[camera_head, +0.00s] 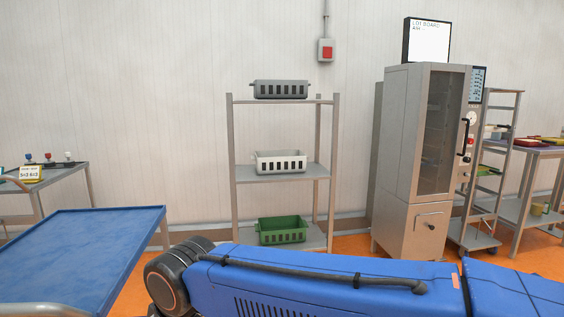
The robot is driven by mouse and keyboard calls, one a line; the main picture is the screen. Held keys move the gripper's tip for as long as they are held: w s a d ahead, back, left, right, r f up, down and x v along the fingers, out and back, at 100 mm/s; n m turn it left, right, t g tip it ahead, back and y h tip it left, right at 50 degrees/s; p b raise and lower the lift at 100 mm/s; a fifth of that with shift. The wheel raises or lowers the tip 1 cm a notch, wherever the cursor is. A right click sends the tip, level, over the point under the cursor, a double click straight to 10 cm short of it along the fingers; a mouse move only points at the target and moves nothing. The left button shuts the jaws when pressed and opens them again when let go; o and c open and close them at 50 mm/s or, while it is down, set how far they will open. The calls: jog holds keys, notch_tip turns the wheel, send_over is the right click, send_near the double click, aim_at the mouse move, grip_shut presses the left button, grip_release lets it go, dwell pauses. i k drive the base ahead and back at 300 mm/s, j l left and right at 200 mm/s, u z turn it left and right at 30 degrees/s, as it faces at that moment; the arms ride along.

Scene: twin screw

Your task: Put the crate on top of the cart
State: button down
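Three crates stand on a grey metal shelf rack (236,160) against the wall. A grey crate (281,90) is on the top shelf, a white crate (280,162) on the middle shelf and a green crate (283,231) on the bottom shelf. Which crate is meant cannot be told from this view. A cart with a flat blue top (75,250) stands at the lower left, and its top is bare where it shows. My blue arm crosses the bottom of the picture. My gripper is out of view.
A steel oven-like cabinet (415,160) stands right of the rack, with a tall tray trolley (485,190) beside it. Tables stand at the far left (50,186) and far right (535,155). Orange floor (350,245) shows between rack and cabinet.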

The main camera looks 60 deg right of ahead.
aim_at(83, 235)
jog(key=i+l+z, duration=0.1)
jog(key=l+z, duration=0.25)
jog(key=i+l+z, duration=0.4)
jog(key=l+z, duration=0.25)
jog(key=z, duration=0.75)
